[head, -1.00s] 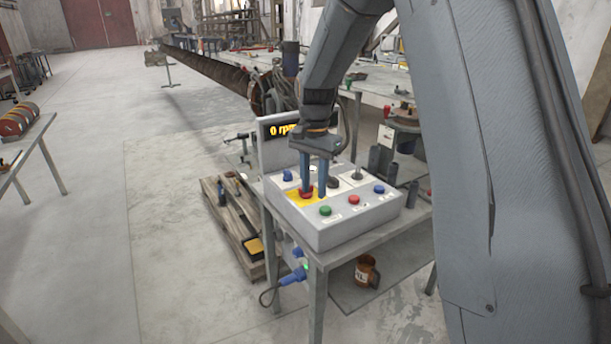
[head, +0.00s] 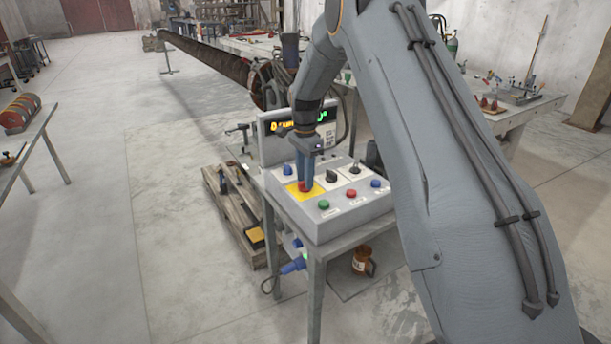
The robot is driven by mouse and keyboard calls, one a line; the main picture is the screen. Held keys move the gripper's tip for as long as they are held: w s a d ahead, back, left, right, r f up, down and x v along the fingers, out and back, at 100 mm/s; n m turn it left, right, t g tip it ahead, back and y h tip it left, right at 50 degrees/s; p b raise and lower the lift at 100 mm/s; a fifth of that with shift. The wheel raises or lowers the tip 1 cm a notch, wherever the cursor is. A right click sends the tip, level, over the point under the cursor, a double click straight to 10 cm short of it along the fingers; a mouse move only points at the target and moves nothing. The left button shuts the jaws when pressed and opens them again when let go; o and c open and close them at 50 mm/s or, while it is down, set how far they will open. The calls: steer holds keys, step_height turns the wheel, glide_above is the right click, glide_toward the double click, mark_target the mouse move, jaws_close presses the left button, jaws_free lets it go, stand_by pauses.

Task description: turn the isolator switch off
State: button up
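The control box (head: 345,221) stands on a small metal table. On its top left is a yellow plate (head: 291,190) with a red knob (head: 305,187), which looks like the isolator switch, though its label is unreadable. My gripper (head: 305,181) points down with its blue fingertips at the red knob, partly covering it. The fingers look close together from this angle; I cannot tell whether they grip the knob or only stand around it. The knob's angle is hidden.
Beside the plate are a black knob (head: 331,175), a black lever (head: 355,167) and blue (head: 375,183), green (head: 324,204) and red (head: 351,193) buttons.

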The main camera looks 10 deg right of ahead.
steer(key=shift+f, duration=0.35)
jaws_close()
